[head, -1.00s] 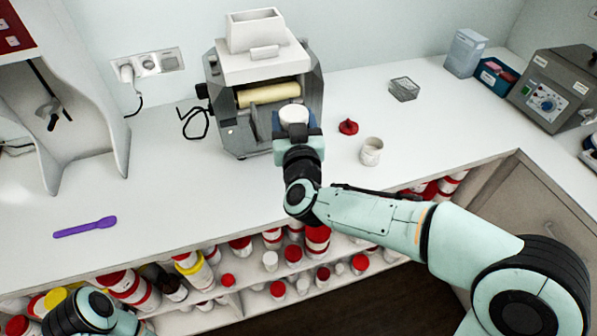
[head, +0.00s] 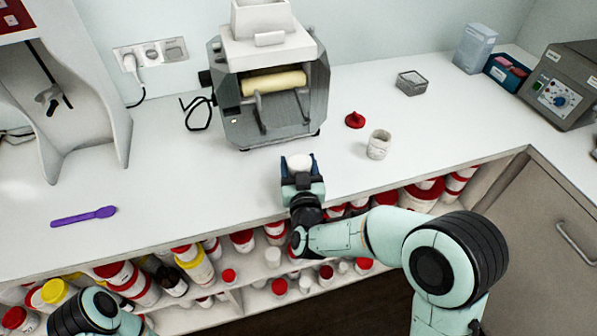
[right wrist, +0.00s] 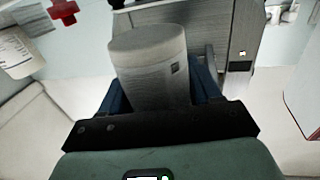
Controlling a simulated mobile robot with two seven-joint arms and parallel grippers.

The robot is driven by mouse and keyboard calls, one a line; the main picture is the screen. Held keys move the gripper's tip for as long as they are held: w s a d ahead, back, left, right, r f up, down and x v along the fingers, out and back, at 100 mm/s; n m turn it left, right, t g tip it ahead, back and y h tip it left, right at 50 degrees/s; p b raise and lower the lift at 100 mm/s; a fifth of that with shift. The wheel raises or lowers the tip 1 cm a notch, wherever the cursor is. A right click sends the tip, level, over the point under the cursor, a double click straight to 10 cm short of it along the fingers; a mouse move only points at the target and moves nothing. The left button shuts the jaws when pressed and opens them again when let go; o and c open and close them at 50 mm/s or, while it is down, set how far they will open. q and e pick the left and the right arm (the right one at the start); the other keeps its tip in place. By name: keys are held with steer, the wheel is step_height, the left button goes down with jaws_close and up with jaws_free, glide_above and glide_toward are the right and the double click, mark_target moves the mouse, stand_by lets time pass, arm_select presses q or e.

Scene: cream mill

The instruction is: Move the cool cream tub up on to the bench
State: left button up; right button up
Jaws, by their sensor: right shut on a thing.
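My right gripper (head: 299,168) is shut on a small white tub (head: 299,161), between its blue fingers. It is in front of the mill, over the front part of the white bench (head: 180,200). In the right wrist view the tub (right wrist: 150,65) stands between the fingers, with a pale grey top and a small dark square on its side. I cannot tell whether its base touches the bench. Part of my left arm shows at the lower left of the head view, but its gripper does not show.
The mill (head: 268,90) stands behind the tub. An open white jar (head: 378,145) and a red lid (head: 355,120) are to the right. A purple spatula (head: 84,216) lies at the left. Shelves of jars (head: 140,285) are below the bench. The bench between spatula and mill is clear.

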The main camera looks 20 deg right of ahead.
step_height(320, 180, down, 2)
steer(key=shift+f, duration=0.25)
steer(key=shift+f+b, duration=0.15)
steer(key=shift+b, duration=0.15)
steer(key=o, duration=1.1)
